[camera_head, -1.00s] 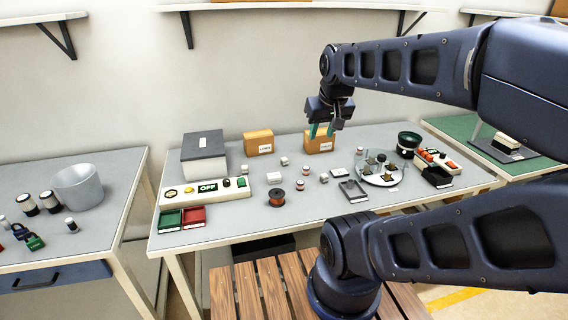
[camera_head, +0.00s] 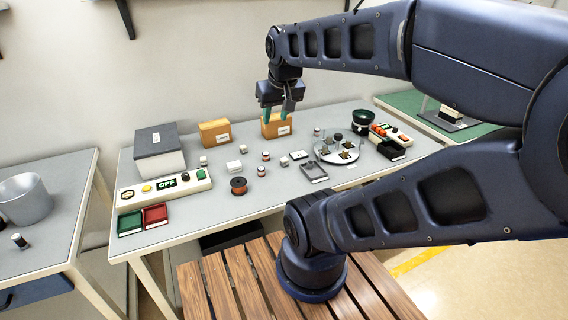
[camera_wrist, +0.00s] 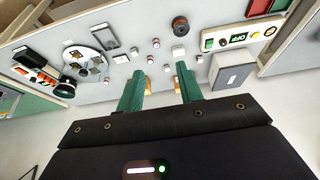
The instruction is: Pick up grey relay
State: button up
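Small pale grey and whitish blocks lie on the middle grey table. One small grey cube (camera_head: 203,161) is left of centre and another (camera_head: 243,149) is behind the middle. A larger whitish block (camera_head: 234,166) lies between them and the spool. I cannot tell which one is the grey relay. In the wrist view small cubes also show beyond the fingers, one of them at right (camera_wrist: 199,59). My gripper (camera_head: 274,114) hangs above the table's back part, in front of a cardboard box in the head view. Its green fingers (camera_wrist: 160,85) are apart with nothing between them.
Cardboard boxes (camera_head: 215,133) and a grey-lidded box (camera_head: 158,151) stand along the back. A round plate (camera_head: 326,156) with parts, a grey tray (camera_head: 313,179), a dark spool (camera_head: 238,186) and a button panel (camera_head: 130,200) surround the small blocks.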

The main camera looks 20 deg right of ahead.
jog(key=o, duration=0.4)
jog(key=shift+c, duration=0.2)
jog(key=m+g+h, duration=0.2)
jog(key=m+g, duration=0.2)
jog(key=m, duration=1.2)
send_over(284, 159)
jog(key=f, duration=2.2)
jog(key=w+f, duration=0.1)
jog(key=f, duration=1)
jog(key=shift+a+f, duration=0.1)
jog(key=shift+f, duration=0.1)
jog(key=shift+s+d+f, duration=0.15)
jog(key=shift+s+f, duration=0.05)
jog(key=shift+f, duration=1.15)
jog(key=shift+s+d+f, duration=0.1)
jog(key=shift+s+f, duration=0.1)
jog(key=shift+f, duration=1.15)
